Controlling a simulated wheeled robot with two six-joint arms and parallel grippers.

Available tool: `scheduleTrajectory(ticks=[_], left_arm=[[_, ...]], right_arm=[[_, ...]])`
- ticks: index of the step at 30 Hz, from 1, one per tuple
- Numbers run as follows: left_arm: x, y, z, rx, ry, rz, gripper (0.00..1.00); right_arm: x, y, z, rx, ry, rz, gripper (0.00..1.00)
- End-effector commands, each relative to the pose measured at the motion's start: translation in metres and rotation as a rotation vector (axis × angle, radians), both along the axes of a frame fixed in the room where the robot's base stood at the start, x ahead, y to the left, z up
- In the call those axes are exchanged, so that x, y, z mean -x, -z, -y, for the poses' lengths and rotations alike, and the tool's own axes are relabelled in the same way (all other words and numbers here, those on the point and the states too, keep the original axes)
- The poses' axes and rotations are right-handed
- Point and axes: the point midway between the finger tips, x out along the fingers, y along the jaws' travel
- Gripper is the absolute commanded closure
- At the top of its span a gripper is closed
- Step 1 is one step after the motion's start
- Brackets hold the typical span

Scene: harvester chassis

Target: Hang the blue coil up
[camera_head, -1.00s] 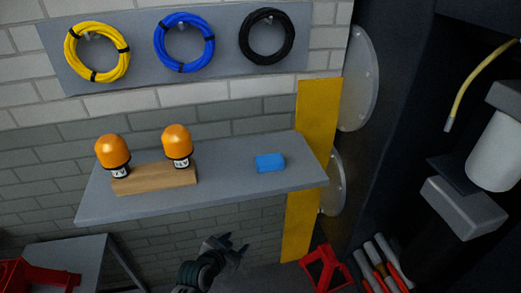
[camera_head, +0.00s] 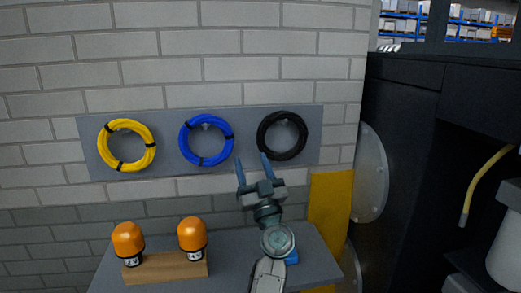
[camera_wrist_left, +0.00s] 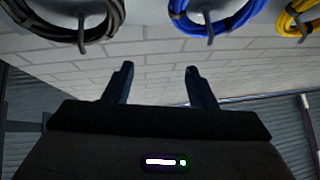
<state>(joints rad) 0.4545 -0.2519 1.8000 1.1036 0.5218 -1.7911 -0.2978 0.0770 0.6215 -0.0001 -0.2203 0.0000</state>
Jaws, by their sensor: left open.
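The blue coil (camera_head: 185,142) hangs on the middle hook of a grey wall board (camera_head: 250,117), between a yellow coil (camera_head: 103,150) and a black coil (camera_head: 302,135). The lower part of the blue coil (camera_wrist_left: 183,23) and its hook show at the top of the left wrist view. My left gripper (camera_head: 252,163) is raised in front of the wall, fingers up and apart, with nothing between them. In the head view it overlaps the board between the blue and black coils. In the wrist view its fingers (camera_wrist_left: 158,72) are below the blue coil and clear of it. My right gripper is out of view.
A grey shelf (camera_head: 225,270) below the board holds a wooden block (camera_head: 165,267) with two orange lamps (camera_head: 128,240) (camera_head: 191,235). A blue box (camera_head: 292,257) is partly hidden by my arm. A yellow panel (camera_head: 328,205) and dark machine (camera_head: 415,120) stand on the right.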

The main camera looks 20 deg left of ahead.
Motion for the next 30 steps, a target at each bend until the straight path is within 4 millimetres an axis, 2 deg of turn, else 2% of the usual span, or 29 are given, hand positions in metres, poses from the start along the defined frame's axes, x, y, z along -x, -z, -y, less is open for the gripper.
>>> scheduleTrajectory(ticks=[1, 6, 12, 17, 22, 30], left_arm=[[-0.005, -0.016, -0.005, 0.072, -0.073, 0.003, 0.49], [-0.019, -0.036, -0.014, 0.314, -0.286, -0.134, 0.49], [-0.029, -0.041, -0.001, 0.481, -0.376, -0.342, 0.49], [-0.032, -0.041, 0.002, 0.518, -0.391, -0.411, 0.49], [-0.039, -0.044, -0.014, 0.517, -0.396, -0.413, 0.49], [-0.059, -0.045, -0.06, 0.517, -0.396, -0.411, 0.49]], right_arm=[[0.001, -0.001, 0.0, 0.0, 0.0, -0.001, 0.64], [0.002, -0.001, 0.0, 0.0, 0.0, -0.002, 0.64], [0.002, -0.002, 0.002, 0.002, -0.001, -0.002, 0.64], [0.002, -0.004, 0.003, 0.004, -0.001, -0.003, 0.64], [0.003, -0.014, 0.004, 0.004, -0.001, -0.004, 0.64], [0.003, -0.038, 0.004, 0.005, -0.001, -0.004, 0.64]])
